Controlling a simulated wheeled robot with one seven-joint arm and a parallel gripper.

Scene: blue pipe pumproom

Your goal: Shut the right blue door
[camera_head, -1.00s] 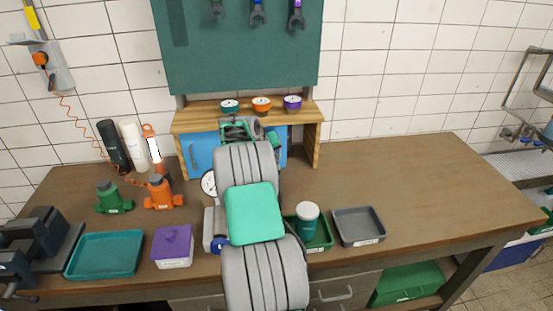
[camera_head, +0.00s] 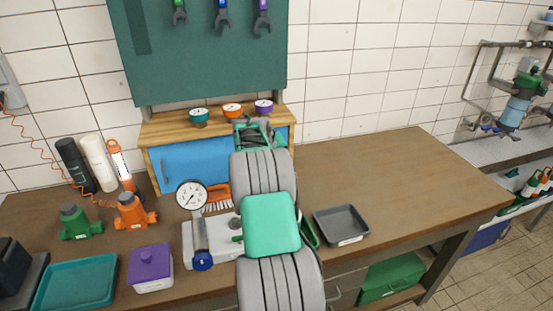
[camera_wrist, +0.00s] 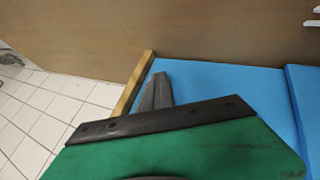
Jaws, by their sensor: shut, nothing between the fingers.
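A wooden cabinet (camera_head: 146,133) with blue doors stands at the back of the workbench. Its left blue door (camera_head: 190,162) shows in the head view; my arm hides most of the right side there. In the wrist view, which looks upside down, the right blue door (camera_wrist: 225,82) lies beside the wooden side edge (camera_wrist: 135,85). A seam divides it from the other blue panel (camera_wrist: 307,95). The right door looks near flush, but I cannot tell if it is fully closed. My gripper (camera_wrist: 157,90) is shut and empty, its tips over the right door near that edge; contact is unclear.
A pressure gauge (camera_head: 191,196) and an orange brush (camera_head: 216,196) sit before the cabinet. A grey tray (camera_head: 342,224) lies right of my arm. Orange (camera_head: 135,211) and green jacks (camera_head: 78,222) stand left. The bench's right part is clear.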

